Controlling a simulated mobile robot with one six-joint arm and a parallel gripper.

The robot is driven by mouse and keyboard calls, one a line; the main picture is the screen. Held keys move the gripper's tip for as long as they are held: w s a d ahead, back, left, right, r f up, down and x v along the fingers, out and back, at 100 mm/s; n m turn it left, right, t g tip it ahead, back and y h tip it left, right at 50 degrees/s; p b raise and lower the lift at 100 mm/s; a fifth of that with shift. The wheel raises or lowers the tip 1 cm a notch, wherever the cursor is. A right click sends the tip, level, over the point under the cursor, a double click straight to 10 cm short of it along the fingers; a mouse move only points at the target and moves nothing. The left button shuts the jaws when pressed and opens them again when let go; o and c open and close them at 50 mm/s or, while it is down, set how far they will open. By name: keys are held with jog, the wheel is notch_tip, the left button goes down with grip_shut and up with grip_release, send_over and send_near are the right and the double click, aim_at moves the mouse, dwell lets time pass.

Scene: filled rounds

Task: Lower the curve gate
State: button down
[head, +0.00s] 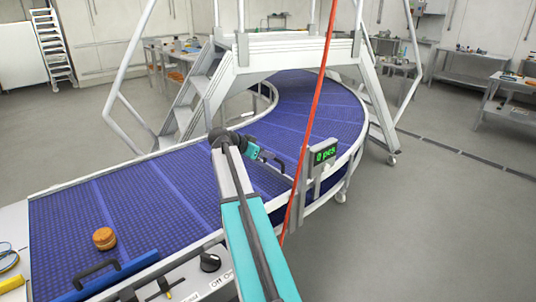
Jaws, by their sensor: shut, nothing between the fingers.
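My gripper (256,152) is shut and empty above the conveyor, near the start of the belt's curve. A black curved handle (273,162) shows right beside its fingertips; I cannot tell whether they touch. It resembles the black handle on the blue bar (108,280) at the front left belt edge. What this second handle is fixed to is partly hidden by my arm. A long thin red bar (312,112) stands steeply tilted beside the counter, its top beyond the picture. I cannot tell for sure which part is the curve gate.
The blue belt (180,190) carries a round brown item (104,238) at the front left. A counter (322,155) reads "0 pcs" at the right edge. A metal step bridge (290,47) spans the curve. A black knob (210,263) is on the front panel.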

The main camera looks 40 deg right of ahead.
dwell(0.6)
jog(key=s+d+r+b+v, duration=0.1)
jog(key=r+v, duration=0.1)
jog(key=v, duration=1)
jog(key=shift+w+r, duration=0.35)
jog(key=shift+w, duration=0.1)
jog(key=shift+a, duration=0.1)
